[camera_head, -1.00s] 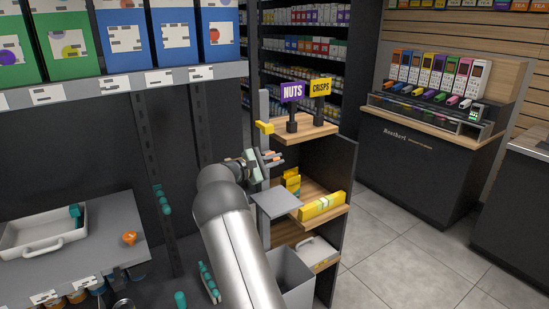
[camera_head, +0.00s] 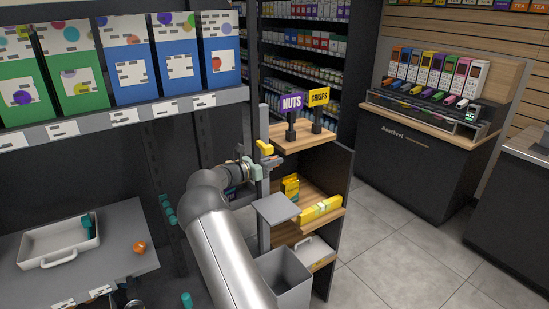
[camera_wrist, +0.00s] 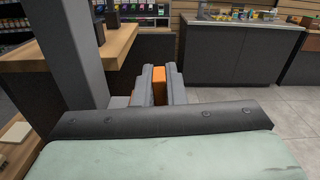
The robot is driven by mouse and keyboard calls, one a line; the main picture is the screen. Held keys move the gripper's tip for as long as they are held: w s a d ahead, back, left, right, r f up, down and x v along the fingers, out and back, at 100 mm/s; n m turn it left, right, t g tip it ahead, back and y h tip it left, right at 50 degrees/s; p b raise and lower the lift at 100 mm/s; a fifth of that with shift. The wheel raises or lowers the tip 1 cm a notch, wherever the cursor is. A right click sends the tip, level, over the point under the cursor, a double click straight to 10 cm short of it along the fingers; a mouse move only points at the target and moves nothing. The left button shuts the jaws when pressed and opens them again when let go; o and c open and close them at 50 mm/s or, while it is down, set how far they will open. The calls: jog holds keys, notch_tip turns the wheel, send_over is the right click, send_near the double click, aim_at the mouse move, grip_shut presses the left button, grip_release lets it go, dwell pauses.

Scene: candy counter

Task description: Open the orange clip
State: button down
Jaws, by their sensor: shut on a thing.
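The orange clip (camera_wrist: 159,88) shows in the wrist view as a small upright orange block between the two grey fingers of my gripper (camera_wrist: 164,84). The fingers are shut on it, one at each side. In the head view, my gripper (camera_head: 271,161) is beside the grey upright post (camera_head: 264,120), with a yellow-orange piece (camera_head: 265,147) at the post just above the fingers. I cannot tell whether this piece is the same clip, and the contact is too small to judge there.
A grey plate (camera_head: 276,209) and an open bin (camera_head: 289,277) are below my gripper. The wooden shelf unit (camera_head: 302,137) with NUTS and CRISPS signs is just behind. A white tray (camera_head: 91,245) and an orange object (camera_head: 139,247) lie on the left shelf. The floor at right is clear.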

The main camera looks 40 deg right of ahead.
jog(key=n, duration=0.1)
jog(key=r+n+p, duration=0.1)
jog(key=shift+w+n+p, duration=0.3)
jog(key=shift+w+n, duration=0.1)
jog(key=shift+w+d+r+n+p, duration=0.1)
jog(key=shift+w+n+p, duration=0.15)
jog(key=shift+n, duration=0.65)
jog(key=shift+w+r+n+p, duration=0.1)
jog(key=shift+w+n, duration=0.2)
jog(key=shift+n, duration=0.6)
jog(key=shift+f, duration=0.1)
jog(key=c, duration=1.5)
grip_release()
jog(key=a+b, duration=0.1)
jog(key=a, duration=0.4)
jog(key=w+a+b, duration=0.1)
jog(key=a+b, duration=0.1)
jog(key=a, duration=0.4)
jog(key=a+b, duration=0.2)
jog(key=a, duration=0.4)
jog(key=shift+w+a, duration=0.2)
jog(key=shift+w, duration=0.15)
jog(key=shift+s, duration=0.1)
